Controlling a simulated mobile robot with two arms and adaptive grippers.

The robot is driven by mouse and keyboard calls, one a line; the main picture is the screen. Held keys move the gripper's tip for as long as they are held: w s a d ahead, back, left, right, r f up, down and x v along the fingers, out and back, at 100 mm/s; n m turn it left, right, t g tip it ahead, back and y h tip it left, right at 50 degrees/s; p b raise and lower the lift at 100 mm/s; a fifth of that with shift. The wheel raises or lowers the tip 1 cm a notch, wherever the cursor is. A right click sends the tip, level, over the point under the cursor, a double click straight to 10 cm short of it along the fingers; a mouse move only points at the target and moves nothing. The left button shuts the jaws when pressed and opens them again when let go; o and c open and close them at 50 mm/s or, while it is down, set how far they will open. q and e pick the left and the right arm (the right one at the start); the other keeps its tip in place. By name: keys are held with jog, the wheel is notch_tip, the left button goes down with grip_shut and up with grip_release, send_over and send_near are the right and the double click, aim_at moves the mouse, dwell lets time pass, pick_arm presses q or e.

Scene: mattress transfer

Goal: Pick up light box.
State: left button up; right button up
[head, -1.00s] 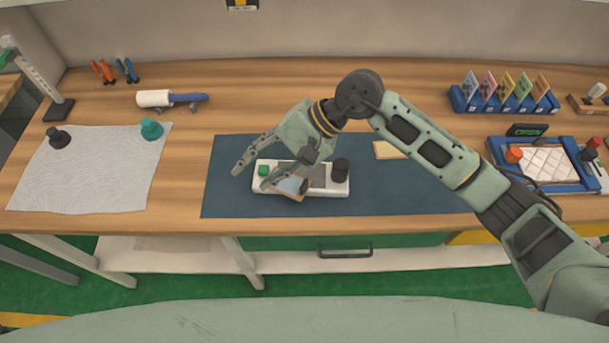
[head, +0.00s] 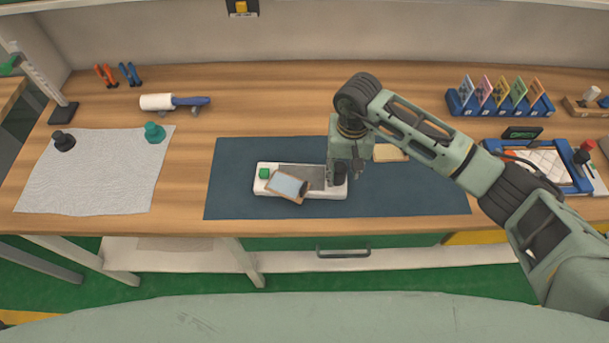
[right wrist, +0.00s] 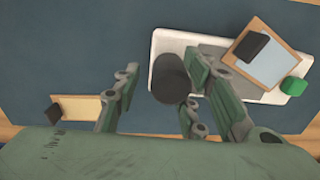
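The light box (head: 265,188) is a flat white box with a green button (head: 264,173) and a grey plate on top, lying on the blue mat (head: 420,195). A black cylindrical knob (right wrist: 170,78) stands at its right end. A small wood-framed panel (head: 288,187) lies askew across the box's front left part. My right gripper (right wrist: 162,72) points down over the box's right end. Its fingers are apart, with the knob showing between them in the right wrist view; contact is not clear. In the head view the gripper hides most of the knob. My left gripper is out of view.
A white cloth (head: 95,175) with black and teal knobs is at left, a lint roller (head: 172,102) behind. A card rack (head: 500,103) and blue tray (head: 575,180) are at right. The mat's left part is clear.

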jog(key=shift+f, duration=0.25)
grip_shut()
jog(key=shift+r, duration=0.1)
dwell(0.4)
